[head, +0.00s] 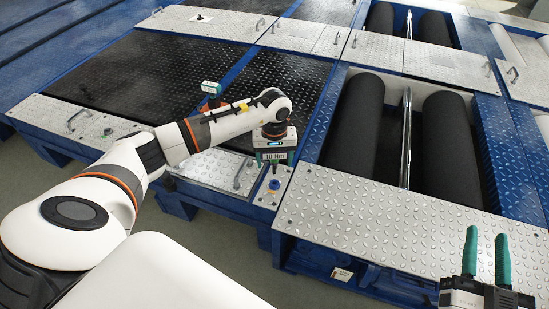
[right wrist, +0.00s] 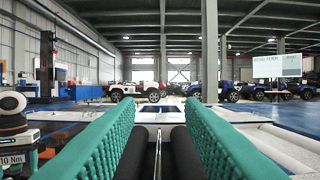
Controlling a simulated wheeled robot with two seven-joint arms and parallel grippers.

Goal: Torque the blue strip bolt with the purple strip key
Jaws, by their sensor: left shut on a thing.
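A blue bolt head (head: 274,185) stands on a light plate at the front edge of the blue frame. My left gripper (head: 272,158) points down just behind it and is shut on a tool whose label (head: 271,156) reads 10 Nm. The tool's lower end is hidden, and I see no purple on it. The label also shows in the right wrist view (right wrist: 12,160). A second labelled tool (head: 210,88) with an orange-red part stands on the black panel behind my left arm. My right gripper (head: 487,255) is open and empty, at the lower right.
Two dark rollers (head: 354,125) lie in a recess right of my left gripper. A tread-plate cover (head: 380,215) spans the front. Raised handles (head: 242,172) stick up from the plates. Vehicles (right wrist: 140,90) stand far back in the hall.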

